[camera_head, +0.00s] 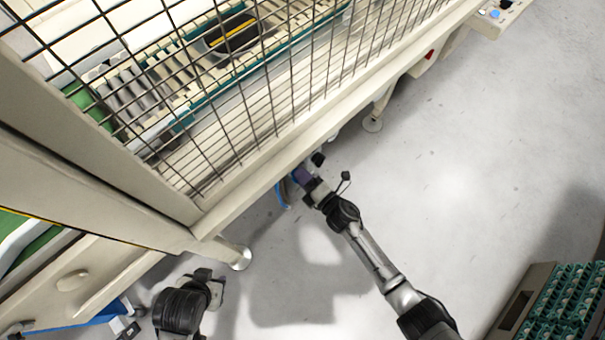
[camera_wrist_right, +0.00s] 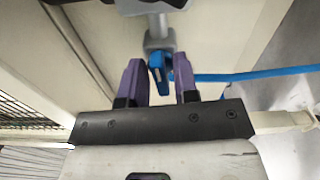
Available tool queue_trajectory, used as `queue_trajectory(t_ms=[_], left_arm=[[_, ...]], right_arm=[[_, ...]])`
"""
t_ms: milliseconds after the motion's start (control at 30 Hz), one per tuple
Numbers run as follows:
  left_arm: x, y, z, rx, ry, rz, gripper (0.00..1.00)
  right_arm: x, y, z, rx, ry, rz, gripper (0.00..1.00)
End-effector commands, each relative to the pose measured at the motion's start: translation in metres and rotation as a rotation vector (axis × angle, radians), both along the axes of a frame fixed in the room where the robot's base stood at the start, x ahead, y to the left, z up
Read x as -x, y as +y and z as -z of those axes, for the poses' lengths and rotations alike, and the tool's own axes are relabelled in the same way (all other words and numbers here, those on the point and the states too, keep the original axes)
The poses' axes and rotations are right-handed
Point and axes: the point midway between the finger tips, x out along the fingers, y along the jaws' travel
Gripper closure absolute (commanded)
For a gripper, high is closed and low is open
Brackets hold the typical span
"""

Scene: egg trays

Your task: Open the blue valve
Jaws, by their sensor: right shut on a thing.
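The blue valve handle (camera_wrist_right: 159,61) sits on a grey fitting (camera_wrist_right: 159,42) in the right wrist view. My right gripper (camera_wrist_right: 160,80) has purple fingers on both sides of this handle and is shut on it. In the head view my right gripper (camera_head: 303,177) reaches under the edge of the caged machine, where the handle cannot be made out clearly. My left gripper (camera_head: 217,288) is low at the left in the head view, away from the valve. Its fingers are too unclear to tell open from shut.
The machine's beige frame (camera_head: 265,158) and wire mesh (camera_head: 225,110) stand close above my right gripper. A blue hose (camera_wrist_right: 245,74) runs right from near the valve. Egg trays (camera_head: 565,300) stand at bottom right. The grey floor (camera_head: 470,150) is clear at the right.

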Motion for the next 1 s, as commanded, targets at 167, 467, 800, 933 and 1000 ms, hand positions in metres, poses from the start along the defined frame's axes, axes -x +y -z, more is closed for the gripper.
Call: queue_trajectory(t_ms=[167, 467, 800, 933, 1000], left_arm=[[-0.0001, -0.0013, -0.0054, 0.004, 0.0, -0.003, 0.57], [-0.0003, -0.0041, -0.0074, 0.014, 0.0, -0.009, 0.57], [-0.0002, -0.0029, -0.0072, 0.01, -0.001, -0.006, 0.57], [-0.0002, -0.0015, -0.0071, 0.005, 0.0, -0.004, 0.57], [-0.0001, -0.0008, -0.0071, 0.003, -0.001, -0.002, 0.57]], right_arm=[[-0.0001, 0.0002, -0.0006, -0.049, 0.044, 0.0, 0.96], [0.0, 0.0002, 0.0005, -0.081, 0.074, 0.0, 0.96], [-0.0001, 0.0001, 0.0008, -0.082, 0.075, 0.0, 0.96], [-0.0001, 0.0001, 0.0008, -0.082, 0.075, 0.0, 0.63], [-0.0001, 0.0001, 0.0007, -0.081, 0.074, 0.0, 0.62]])
